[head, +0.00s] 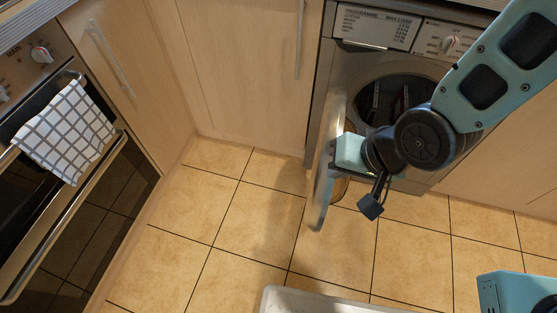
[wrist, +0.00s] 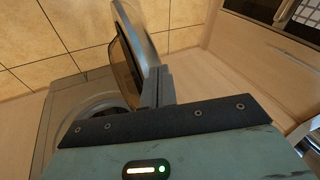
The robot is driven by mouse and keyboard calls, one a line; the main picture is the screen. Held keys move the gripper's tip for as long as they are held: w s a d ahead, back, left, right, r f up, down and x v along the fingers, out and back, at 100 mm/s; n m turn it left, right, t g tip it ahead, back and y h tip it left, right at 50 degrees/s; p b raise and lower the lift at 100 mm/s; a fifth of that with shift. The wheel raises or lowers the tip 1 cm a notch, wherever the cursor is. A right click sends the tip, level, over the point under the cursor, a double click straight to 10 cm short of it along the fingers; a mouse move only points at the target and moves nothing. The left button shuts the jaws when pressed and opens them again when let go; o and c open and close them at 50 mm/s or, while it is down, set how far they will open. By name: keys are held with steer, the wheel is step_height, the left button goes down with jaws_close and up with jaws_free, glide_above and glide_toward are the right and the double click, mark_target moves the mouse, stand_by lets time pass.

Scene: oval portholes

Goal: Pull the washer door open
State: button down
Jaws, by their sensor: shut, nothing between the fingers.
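The washer (head: 340,80) is set under the counter at the upper right of the head view. Its round door (head: 322,190) stands swung out from the front, seen nearly edge-on, and the dark drum opening (head: 385,98) shows. My gripper (head: 335,155) is at the door's inner side, between the door and the washer front. In the wrist view my shut fingers (wrist: 158,84) are close against the door (wrist: 143,35), on the side of its rim. Whether they touch it is hard to tell. The washer (wrist: 65,105) also shows at the left there.
An oven (head: 60,150) with a checked towel (head: 63,130) on its rail stands at the left. Wooden cupboards (head: 240,70) with bar handles lie between oven and washer. A pale-rimmed object (head: 320,300) is at the bottom edge.

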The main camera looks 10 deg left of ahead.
steer(key=w+a+f+m+t+y+b, duration=0.1)
steer(key=w+a+f+m+b, duration=0.1)
steer(key=a+f, duration=0.3)
steer(key=w+a+f+m+t+y+b, duration=0.1)
steer(key=a+f+m, duration=0.3)
steer(key=a, duration=0.5)
steer(key=shift+w+f+m+y+b, duration=0.3)
steer(key=shift+w+f+y+b, duration=0.25)
steer(key=shift+f+y+b, duration=0.35)
steer(key=shift+a, duration=0.1)
stand_by(1.2)
